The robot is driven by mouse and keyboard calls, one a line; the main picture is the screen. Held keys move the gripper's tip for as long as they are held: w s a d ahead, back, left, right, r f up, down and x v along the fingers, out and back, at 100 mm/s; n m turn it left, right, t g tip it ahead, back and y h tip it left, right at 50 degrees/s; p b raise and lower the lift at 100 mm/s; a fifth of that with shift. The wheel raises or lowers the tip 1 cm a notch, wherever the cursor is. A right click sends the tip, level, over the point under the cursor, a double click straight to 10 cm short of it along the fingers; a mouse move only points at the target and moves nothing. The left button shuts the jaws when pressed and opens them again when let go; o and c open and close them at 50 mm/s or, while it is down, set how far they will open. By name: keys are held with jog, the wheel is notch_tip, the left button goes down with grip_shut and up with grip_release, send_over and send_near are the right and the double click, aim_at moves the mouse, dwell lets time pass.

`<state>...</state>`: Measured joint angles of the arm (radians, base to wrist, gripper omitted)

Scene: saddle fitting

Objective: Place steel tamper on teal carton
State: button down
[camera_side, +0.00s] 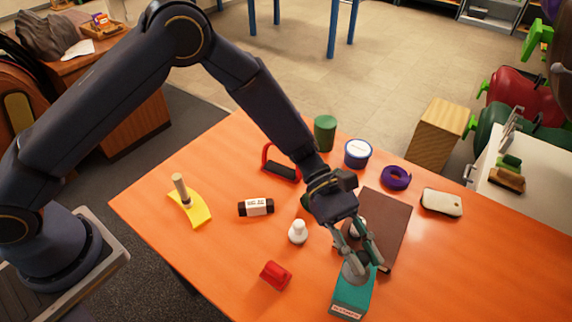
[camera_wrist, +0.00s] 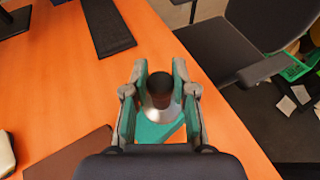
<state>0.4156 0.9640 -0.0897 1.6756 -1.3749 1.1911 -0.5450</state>
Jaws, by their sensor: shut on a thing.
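The steel tamper (camera_side: 355,270) is held upright or nearly so between my gripper's fingers, with its base just over the top of the teal carton (camera_side: 350,298). I cannot tell whether the base touches the carton. In the wrist view the tamper's dark handle (camera_wrist: 160,84) is between the two fingers, and its silver base (camera_wrist: 158,113) shows below the handle. The teal carton (camera_wrist: 155,133) shows under the base, partly hidden by my gripper. My gripper (camera_side: 366,262) is shut on the tamper; it also shows in the wrist view (camera_wrist: 160,75).
A brown book-like slab (camera_side: 385,225) lies just behind the carton. A white knobbed piece (camera_side: 298,233) and a red piece (camera_side: 276,275) are to the left. The orange table's right side is clear.

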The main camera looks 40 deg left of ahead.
aim_at(365, 266)
jog(key=shift+w+d+f, duration=0.4)
jog(key=shift+f, duration=0.2)
jog(key=shift+w+d+f, duration=0.1)
jog(key=shift+f, duration=1.6)
jog(key=c, duration=0.9)
grip_release()
jog(key=shift+f, duration=0.1)
jog(key=shift+c, duration=0.2)
